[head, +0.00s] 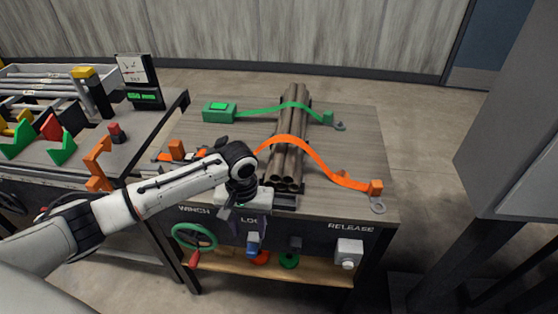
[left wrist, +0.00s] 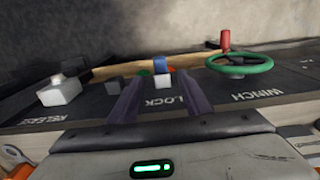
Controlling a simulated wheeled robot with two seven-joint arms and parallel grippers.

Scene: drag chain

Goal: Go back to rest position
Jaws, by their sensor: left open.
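My left gripper (head: 246,223) is at the front edge of the workbench (head: 358,140), by the LOCK label. Its white arm comes in from the left across the bench corner. In the left wrist view the two dark fingers (left wrist: 158,92) are apart with nothing held between them. A blue lock handle (head: 253,244) is just below the gripper in the head view; it also shows in the left wrist view (left wrist: 160,62) beyond the fingertips. I cannot tell whether they touch it. My right gripper is not in view.
Brown pipes (head: 291,120) lie on the bench under a green strap (head: 262,110) and an orange strap (head: 325,167). A green winch wheel (head: 194,237) and a white release box (head: 348,253) are on the front. A grey cabinet (head: 515,130) stands at right.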

